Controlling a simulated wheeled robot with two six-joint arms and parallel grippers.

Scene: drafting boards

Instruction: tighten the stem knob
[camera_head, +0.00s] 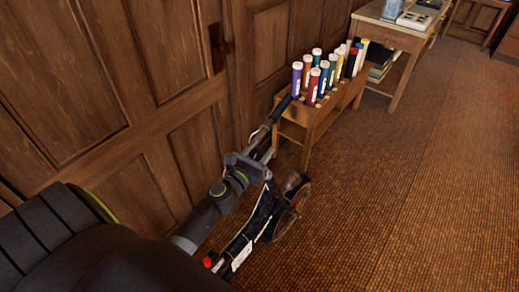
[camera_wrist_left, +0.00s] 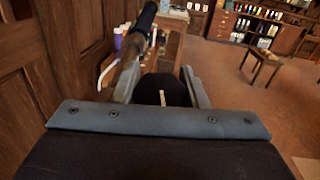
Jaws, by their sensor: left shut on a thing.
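My left gripper (camera_head: 258,163) reaches in from the left in the head view, at the upper part of a dark folding scooter-like frame (camera_head: 252,232). In the left wrist view, my left gripper (camera_wrist_left: 161,82) is shut on a round black knob (camera_wrist_left: 165,88) with a pale line on it, which I take as the stem knob. A tube with a black grip (camera_wrist_left: 147,18) rises just left of the fingers. The frame's spoked wheel (camera_head: 290,212) stands below the gripper. The knob is hidden in the head view. My right gripper is not in view.
A wooden rack (camera_head: 318,115) of several coloured tubes stands beyond the frame. A panelled wooden wall (camera_head: 150,110) is close on the left. A white cable (camera_wrist_left: 105,72) loops beside the left finger. The brown floor (camera_head: 420,190) on the right is clear.

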